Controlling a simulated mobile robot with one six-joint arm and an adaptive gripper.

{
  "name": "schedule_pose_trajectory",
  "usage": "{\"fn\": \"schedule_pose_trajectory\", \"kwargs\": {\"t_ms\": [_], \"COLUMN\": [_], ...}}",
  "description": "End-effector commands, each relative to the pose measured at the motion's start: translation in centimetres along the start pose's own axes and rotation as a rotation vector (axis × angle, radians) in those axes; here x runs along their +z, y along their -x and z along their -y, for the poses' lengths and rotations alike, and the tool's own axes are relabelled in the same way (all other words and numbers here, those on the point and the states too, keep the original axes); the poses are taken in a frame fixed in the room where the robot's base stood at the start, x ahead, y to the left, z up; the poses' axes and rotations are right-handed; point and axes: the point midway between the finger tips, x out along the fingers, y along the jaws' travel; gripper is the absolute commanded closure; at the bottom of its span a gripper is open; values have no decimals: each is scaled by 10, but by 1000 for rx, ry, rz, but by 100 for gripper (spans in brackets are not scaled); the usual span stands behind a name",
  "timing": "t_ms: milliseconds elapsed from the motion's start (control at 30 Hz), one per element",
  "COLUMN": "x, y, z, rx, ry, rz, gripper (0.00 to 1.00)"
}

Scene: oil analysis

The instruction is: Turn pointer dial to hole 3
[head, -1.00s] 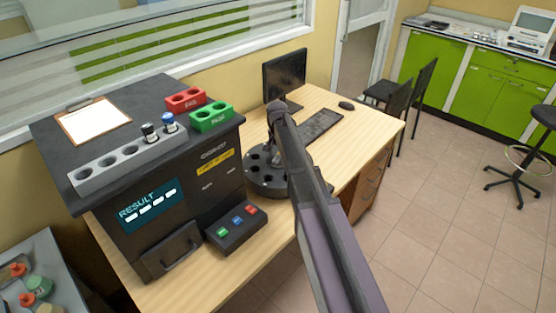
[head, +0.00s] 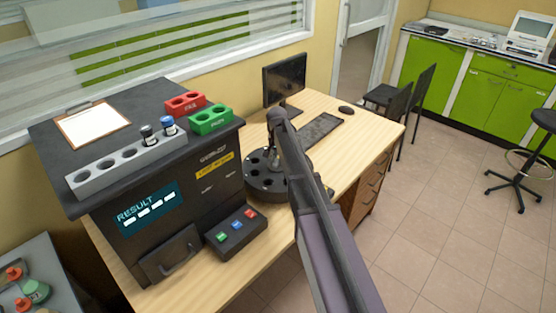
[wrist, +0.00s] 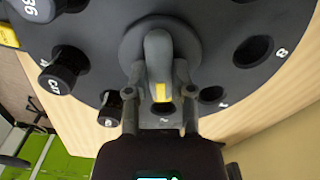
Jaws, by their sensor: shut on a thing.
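The round dark dial (head: 262,183) sits on the wooden desk, partly hidden behind my arm. In the wrist view the dial (wrist: 215,20) fills the top, with its raised pointer (wrist: 158,55) on a central hub. The pointer's yellow mark (wrist: 161,92) faces the bottom of the picture, towards a hole whose number I cannot read clearly. My gripper (wrist: 160,75) has a finger on each side of the pointer and is shut on it. Open holes (wrist: 253,50) lie to the right, one beside a number that looks like 8. Dark capped vials (wrist: 62,72) stand in holes on the left.
The black analyser (head: 150,195) with its result screen stands left of the dial, with a button box (head: 236,232) in front. A red rack (head: 185,102) and a green rack (head: 211,119) sit on top. A monitor (head: 284,78) and keyboard (head: 318,130) are behind.

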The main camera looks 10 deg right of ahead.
Motion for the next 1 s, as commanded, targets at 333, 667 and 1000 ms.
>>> {"fn": "schedule_pose_trajectory", "kwargs": {"t_ms": [333, 667, 1000], "x": [0, 0, 0], "y": [0, 0, 0], "z": [0, 1, 1], "rx": [-1, -1, -2], "ry": [-65, -277, -564], "rz": [1, 1, 2], "gripper": [100, 100, 100]}}
